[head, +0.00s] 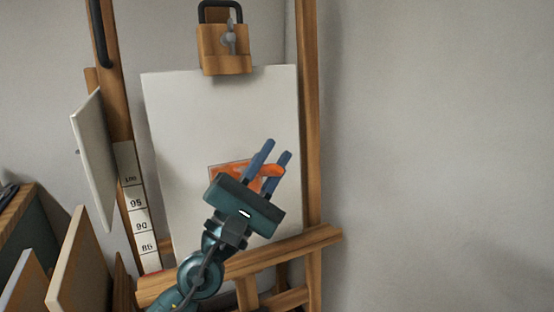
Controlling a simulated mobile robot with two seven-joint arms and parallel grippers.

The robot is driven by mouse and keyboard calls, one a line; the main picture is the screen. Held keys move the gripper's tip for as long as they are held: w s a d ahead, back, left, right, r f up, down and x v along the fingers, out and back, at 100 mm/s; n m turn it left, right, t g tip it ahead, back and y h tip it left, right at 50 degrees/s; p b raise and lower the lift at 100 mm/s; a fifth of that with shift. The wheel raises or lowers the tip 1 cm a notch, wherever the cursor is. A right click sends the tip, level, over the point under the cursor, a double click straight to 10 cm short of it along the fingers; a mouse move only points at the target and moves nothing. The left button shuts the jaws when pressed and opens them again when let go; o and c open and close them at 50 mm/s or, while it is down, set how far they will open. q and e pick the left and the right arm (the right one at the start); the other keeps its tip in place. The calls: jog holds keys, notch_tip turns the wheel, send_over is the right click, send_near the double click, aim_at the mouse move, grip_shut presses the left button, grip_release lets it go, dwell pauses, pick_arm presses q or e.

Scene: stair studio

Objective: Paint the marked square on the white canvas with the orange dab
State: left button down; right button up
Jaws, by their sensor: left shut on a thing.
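The white canvas (180,120) stands upright on a wooden easel. The marked square (214,171) on its lower middle shows a thin dark outline at its left, with orange paint across the visible part. My left gripper (273,150) is in front of the canvas, its two blue fingers pointing up and right. It is shut on the orange dab (270,171), which shows between the fingers and past the right one. The gripper body hides the lower part of the square. I cannot tell whether the dab touches the canvas. My right gripper is out of view.
The easel's wooden clamp (222,50) holds the canvas top, and its ledge (300,245) runs below. A numbered scale strip (138,205) is at the left. A tilted panel (93,160) and other boards (80,262) stand left. The right side before the wall is clear.

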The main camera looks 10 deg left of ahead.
pick_arm(q)
jog(key=s+a, duration=0.3)
jog(key=a, duration=0.2)
jog(key=shift+s+b, duration=0.25)
jog(key=shift+b, duration=0.05)
dwell(0.6)
jog(key=shift+s+d+r+p, duration=0.15)
jog(key=shift+s+d+p, duration=0.4)
jog(key=shift+s, duration=0.25)
jog(key=shift+s+d+r+p, duration=0.15)
jog(key=shift+s+d+p, duration=0.4)
jog(key=shift+s, duration=0.3)
jog(key=shift+s+d+r+p, duration=0.15)
jog(key=shift+s+d+p, duration=0.4)
jog(key=shift+s, duration=0.25)
jog(key=shift+s, duration=0.1)
